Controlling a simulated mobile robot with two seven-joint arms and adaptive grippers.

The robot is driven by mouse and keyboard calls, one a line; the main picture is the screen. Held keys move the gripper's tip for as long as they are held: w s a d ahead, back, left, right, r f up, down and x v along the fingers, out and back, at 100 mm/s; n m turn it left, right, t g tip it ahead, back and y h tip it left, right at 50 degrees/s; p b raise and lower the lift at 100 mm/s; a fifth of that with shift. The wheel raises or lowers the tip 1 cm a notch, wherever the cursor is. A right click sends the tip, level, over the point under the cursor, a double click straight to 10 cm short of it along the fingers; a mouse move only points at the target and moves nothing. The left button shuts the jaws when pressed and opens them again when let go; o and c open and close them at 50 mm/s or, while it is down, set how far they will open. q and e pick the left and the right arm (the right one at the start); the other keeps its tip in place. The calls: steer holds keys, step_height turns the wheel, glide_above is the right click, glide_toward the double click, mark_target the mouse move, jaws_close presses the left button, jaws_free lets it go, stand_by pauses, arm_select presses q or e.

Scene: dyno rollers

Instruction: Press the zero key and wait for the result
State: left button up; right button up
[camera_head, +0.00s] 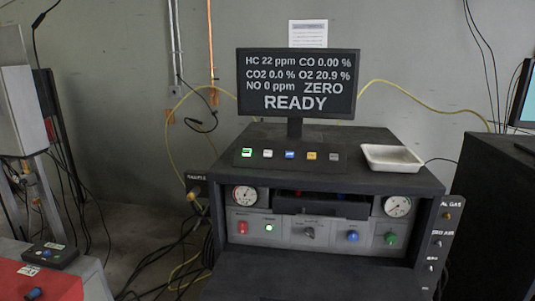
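A black gas analyzer cabinet (318,187) stands in the middle. Its screen (296,84) reads HC 22 ppm, CO 0.00 %, CO2 0.0 %, O2 20.9 %, NO 0 ppm, ZERO and READY. A key strip (278,165) lies on the cabinet top below the screen. From left to right it has a lit green key (247,153), a white key (267,154), a blue key (289,155), an orange key (311,156) and a dark grey key (334,157). Their labels are too small to read, so I cannot tell which is the zero key. Neither gripper is in view.
A white tray (392,158) sits at the cabinet top's right. The front panel has two gauges (245,195), a red switch (243,227), a blue knob (352,236) and a green knob (391,238). A dark shelf (305,275) juts out below. Cables hang at left.

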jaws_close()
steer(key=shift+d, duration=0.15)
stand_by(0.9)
